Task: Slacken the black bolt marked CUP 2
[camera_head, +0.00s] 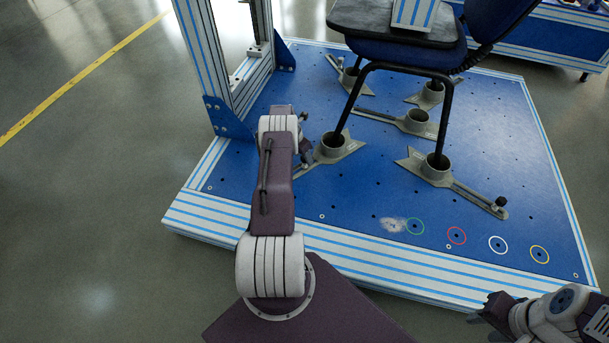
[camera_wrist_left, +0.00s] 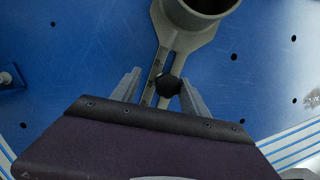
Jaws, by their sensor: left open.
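In the left wrist view a black bolt (camera_wrist_left: 168,86) sits in the slotted arm of a grey cup (camera_wrist_left: 200,12). My left gripper (camera_wrist_left: 160,90) is open, with one finger on each side of the bolt and a gap on both sides. In the head view my left gripper (camera_head: 304,150) is beside the front-left grey cup (camera_head: 333,146), and my arm hides this bolt. Another black bolt (camera_head: 501,201) is on the slotted arm of the front-right cup (camera_head: 436,168). No CUP 2 lettering is readable. My right gripper (camera_head: 484,306) is at the bottom right, away from the cups.
A chair (camera_head: 398,50) stands with its front legs in the two front cups on a blue plate (camera_head: 300,205). More cups stand behind. A striped upright (camera_head: 215,60) rises at the plate's left. Coloured rings (camera_head: 457,236) mark the clear front-right part.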

